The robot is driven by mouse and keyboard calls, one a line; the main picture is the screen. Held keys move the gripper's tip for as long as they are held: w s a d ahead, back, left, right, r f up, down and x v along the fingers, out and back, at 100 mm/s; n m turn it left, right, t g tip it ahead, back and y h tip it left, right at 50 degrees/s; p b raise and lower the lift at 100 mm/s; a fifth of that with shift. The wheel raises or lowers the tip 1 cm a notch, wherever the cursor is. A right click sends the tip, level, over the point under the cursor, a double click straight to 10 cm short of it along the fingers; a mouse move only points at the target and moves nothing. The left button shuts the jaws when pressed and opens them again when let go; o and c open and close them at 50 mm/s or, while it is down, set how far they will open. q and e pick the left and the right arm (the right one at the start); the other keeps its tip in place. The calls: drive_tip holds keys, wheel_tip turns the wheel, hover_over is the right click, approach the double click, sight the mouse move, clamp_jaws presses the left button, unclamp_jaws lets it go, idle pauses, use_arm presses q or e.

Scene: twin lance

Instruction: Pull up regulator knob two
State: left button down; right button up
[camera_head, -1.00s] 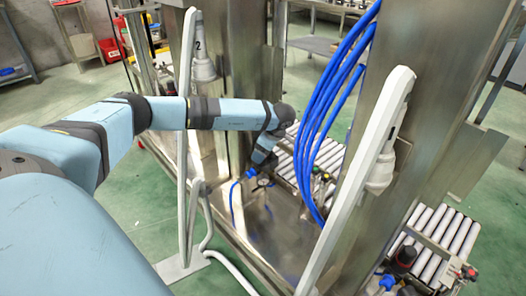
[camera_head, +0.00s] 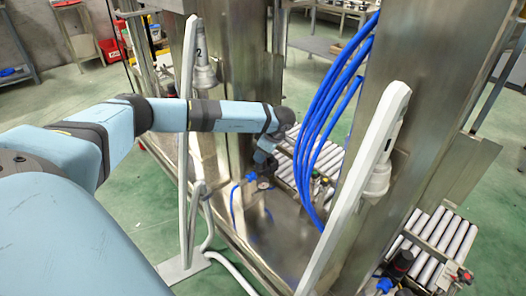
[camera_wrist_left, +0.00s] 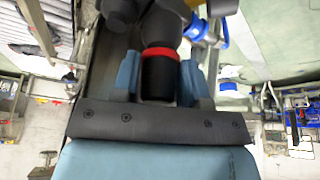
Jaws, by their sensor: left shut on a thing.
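A black regulator knob (camera_wrist_left: 158,82) with a red ring at its base shows in the left wrist view. My left gripper (camera_wrist_left: 162,88) has its two light-blue fingers on either side of the knob and is shut on it. My right gripper is not in view.
Blue hoses (camera_head: 325,130) hang to the right of the gripper. Roller conveyors (camera_head: 440,240) lie beyond.

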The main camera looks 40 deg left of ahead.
use_arm(q)
drive_tip(key=c, duration=0.6)
unclamp_jaws()
drive_tip(key=shift+r, duration=0.25)
drive_tip(key=shift+f, duration=0.1)
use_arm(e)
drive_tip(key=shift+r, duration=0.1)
use_arm(q)
drive_tip(key=p+v, duration=0.4)
drive_tip(key=v, duration=1)
drive_tip(key=shift+d+f, duration=0.1)
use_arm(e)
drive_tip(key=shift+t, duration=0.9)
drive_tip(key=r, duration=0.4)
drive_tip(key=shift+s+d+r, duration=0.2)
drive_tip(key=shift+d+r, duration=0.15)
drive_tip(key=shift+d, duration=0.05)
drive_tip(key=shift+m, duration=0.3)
